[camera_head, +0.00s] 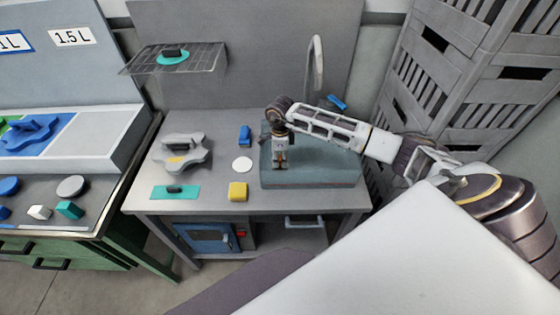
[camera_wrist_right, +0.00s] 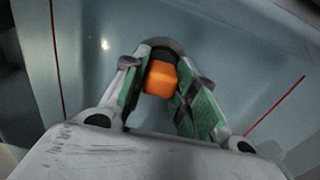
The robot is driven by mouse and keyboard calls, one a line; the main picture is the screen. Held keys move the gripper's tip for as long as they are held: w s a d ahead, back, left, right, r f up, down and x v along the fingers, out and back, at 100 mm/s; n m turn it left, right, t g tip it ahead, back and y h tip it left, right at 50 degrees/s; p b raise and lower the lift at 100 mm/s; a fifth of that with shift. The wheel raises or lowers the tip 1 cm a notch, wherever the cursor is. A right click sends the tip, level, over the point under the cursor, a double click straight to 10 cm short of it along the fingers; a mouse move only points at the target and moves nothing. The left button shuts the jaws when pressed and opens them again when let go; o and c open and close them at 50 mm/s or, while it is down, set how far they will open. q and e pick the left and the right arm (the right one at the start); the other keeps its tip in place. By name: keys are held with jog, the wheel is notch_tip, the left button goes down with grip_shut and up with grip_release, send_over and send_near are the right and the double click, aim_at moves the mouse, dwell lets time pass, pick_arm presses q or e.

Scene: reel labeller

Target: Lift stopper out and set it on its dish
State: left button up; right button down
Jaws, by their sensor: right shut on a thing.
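My right gripper (camera_head: 280,166) points down into the grey-blue sink basin (camera_head: 335,177), near its left side. In the right wrist view, the fingers of that gripper (camera_wrist_right: 160,88) are shut on the stopper's orange knob (camera_wrist_right: 160,78). A dark round rim shows just beyond the knob; I cannot tell whether the stopper is seated or raised. In the head view the gripper mostly hides the stopper. A round white disc, which looks like the dish (camera_head: 242,164), lies flat on the worktop left of the basin and has nothing on it. My left gripper is not in view.
A yellow block (camera_head: 238,191) and a blue item (camera_head: 245,136) lie near the dish. A grey tool-like object (camera_head: 184,152) and a teal mat (camera_head: 168,192) are further left. A tall faucet (camera_head: 317,62) stands behind the basin. A wire shelf (camera_head: 205,55) hangs above.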

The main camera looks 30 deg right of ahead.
jog(key=shift+r, duration=0.1)
jog(key=shift+r+b, duration=0.95)
jog(key=shift+r, duration=4)
jog(key=shift+r, duration=0.1)
notch_tip(320, 180, up, 7)
jog(key=p, duration=0.4)
send_over(280, 157)
jog(key=shift+b, duration=0.35)
